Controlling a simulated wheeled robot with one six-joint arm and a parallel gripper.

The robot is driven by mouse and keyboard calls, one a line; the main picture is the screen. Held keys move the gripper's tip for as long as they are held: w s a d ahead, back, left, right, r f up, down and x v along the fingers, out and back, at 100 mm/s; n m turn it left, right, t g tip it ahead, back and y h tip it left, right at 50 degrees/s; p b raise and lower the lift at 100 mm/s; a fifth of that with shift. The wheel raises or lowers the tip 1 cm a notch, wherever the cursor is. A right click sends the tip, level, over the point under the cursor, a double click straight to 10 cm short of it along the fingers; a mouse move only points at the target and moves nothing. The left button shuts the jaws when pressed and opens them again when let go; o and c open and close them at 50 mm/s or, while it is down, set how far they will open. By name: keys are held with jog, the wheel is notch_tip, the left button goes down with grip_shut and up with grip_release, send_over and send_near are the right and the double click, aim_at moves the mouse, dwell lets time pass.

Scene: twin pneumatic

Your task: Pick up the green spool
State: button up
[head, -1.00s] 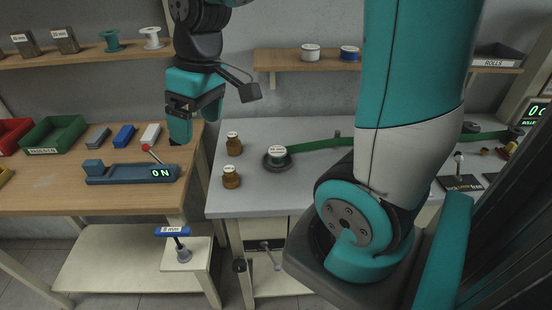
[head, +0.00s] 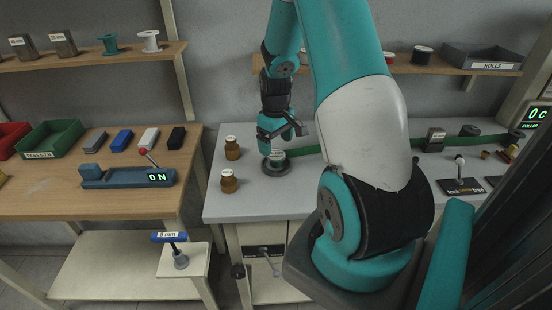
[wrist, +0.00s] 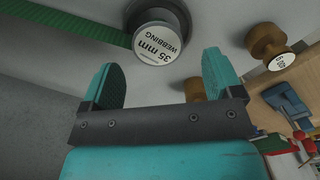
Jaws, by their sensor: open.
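A teal-green spool (head: 109,43) stands upright on the upper left shelf, left of a white spool (head: 150,41). My gripper (head: 279,146) is far to the right of it, over the grey bench. It points down just above a dark reel (head: 276,168) from which green webbing (head: 307,149) runs right. In the wrist view, the reel's white label (wrist: 158,44) reads "35 mm webbing". It lies beyond my open, empty fingers (wrist: 163,80), apart from them. The teal-green spool is not in the wrist view.
Metal blocks (head: 63,43) share the spool's shelf. Below it, the wooden table holds a green bin (head: 50,140), several small blocks and a lever box (head: 128,177). My arm hides part of the bench.

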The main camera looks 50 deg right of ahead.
aim_at(276, 155)
jog(key=shift+w+d+f+p, duration=0.1)
jog(key=shift+f+p, duration=0.35)
jog(key=shift+f, duration=1.15)
jog(key=shift+d+f+p, duration=0.1)
jog(key=shift+f+p, duration=0.3)
jog(key=shift+f, duration=1.15)
jog(key=c, duration=0.9)
jog(key=shift+r, duration=0.1)
